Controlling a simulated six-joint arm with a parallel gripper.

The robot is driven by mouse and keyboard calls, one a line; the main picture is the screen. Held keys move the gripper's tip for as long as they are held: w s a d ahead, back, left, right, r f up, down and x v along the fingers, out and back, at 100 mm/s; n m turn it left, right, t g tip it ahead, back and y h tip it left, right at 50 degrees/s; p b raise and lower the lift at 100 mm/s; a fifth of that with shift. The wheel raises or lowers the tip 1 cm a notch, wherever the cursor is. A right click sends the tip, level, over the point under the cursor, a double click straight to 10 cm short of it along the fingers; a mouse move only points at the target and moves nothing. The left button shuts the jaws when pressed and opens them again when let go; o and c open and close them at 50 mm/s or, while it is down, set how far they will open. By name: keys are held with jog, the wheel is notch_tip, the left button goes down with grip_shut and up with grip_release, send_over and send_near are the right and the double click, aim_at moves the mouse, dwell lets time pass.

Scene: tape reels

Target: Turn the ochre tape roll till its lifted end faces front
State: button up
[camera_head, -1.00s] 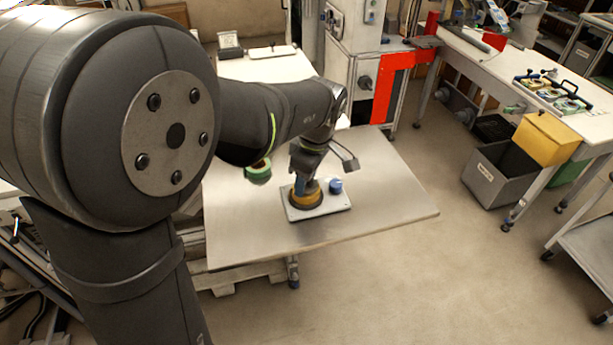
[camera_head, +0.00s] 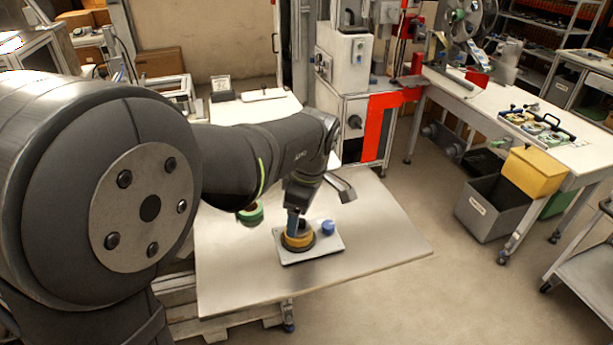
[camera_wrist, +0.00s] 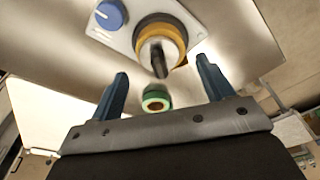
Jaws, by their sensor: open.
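The ochre tape roll (camera_head: 299,243) lies on a light plate (camera_head: 325,254) on the table, on a dark round base. In the wrist view the roll (camera_wrist: 177,38) is at top centre, past the fingertips, with a pale middle. A dark narrow piece sticks out from it toward my gripper; I cannot tell if it is the lifted tape end. A blue knob (camera_head: 328,227) stands beside the roll, also in the wrist view (camera_wrist: 110,14). My gripper (camera_wrist: 162,67) is open and empty, its blue fingers spread. In the head view my gripper (camera_head: 293,228) is over the roll, partly hiding it.
A green tape roll (camera_head: 250,214) is left of the plate, also between my fingers in the wrist view (camera_wrist: 156,98). The table (camera_head: 370,245) is clear at the right and front. A grey bin (camera_head: 490,205) stands on the floor at right.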

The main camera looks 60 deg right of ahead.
aim_at(310, 230)
notch_tip(310, 230, up, 15)
jog(key=s, duration=0.2)
jog(key=shift+d+f, duration=0.15)
jog(key=shift+f, duration=0.05)
jog(key=shift+s, duration=0.1)
jog(key=w+f, duration=0.1)
jog(key=f, duration=1)
jog(key=w+f, duration=0.1)
jog(key=f, duration=0.5)
jog(key=shift+w+a+f, duration=0.2)
jog(key=shift+w+f, duration=0.1)
jog(key=shift+r+m, duration=0.15)
jog(key=shift+m, duration=0.75)
jog(key=shift+n, duration=0.3)
